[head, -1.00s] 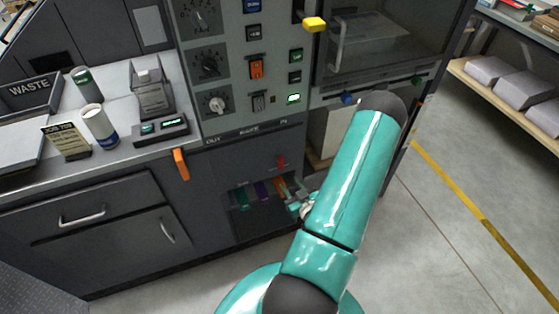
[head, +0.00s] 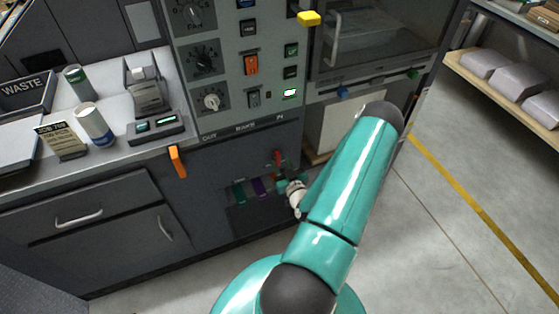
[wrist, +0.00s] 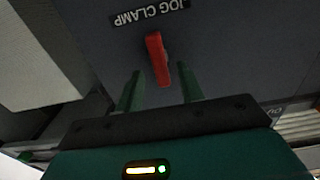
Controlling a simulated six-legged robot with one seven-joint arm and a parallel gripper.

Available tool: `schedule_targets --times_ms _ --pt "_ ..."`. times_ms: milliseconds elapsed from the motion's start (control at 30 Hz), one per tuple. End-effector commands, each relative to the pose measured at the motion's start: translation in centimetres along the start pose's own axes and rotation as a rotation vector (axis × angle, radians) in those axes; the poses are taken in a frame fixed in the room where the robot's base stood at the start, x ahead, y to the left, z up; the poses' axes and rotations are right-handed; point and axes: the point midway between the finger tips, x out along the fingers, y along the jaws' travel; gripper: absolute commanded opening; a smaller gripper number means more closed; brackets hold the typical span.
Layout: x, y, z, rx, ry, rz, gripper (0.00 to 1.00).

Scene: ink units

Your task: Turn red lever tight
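The red lever (wrist: 157,58) sticks out of the dark panel below an upside-down "JOG CLAMP" label (wrist: 150,11) in the wrist view. It also shows small in the head view (head: 278,157), on the lower front of the machine. My gripper (wrist: 161,84) is open, with its two green fingers apart on either side of the lever's near end. I see gaps between the lever and both fingers; nothing is held. In the head view my gripper (head: 285,181) is just below the lever, and its fingertips are hard to make out.
A dark recess with a green ink unit (head: 239,193) and a purple one (head: 259,187) lies left of my gripper. An orange handle (head: 177,161) juts out further left. An open bay with a pale panel (head: 335,127) is on the right. The floor on the right is clear.

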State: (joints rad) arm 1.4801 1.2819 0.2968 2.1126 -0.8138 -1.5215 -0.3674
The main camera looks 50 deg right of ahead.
Motion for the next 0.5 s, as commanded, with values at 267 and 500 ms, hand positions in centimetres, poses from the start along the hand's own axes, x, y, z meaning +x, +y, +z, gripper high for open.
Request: schedule_targets --times_ms 267,500 --pt "2.2 0.0 0.0 0.0 0.0 0.0 0.38" --pt "2.2 0.0 0.0 0.0 0.0 0.0 0.32"
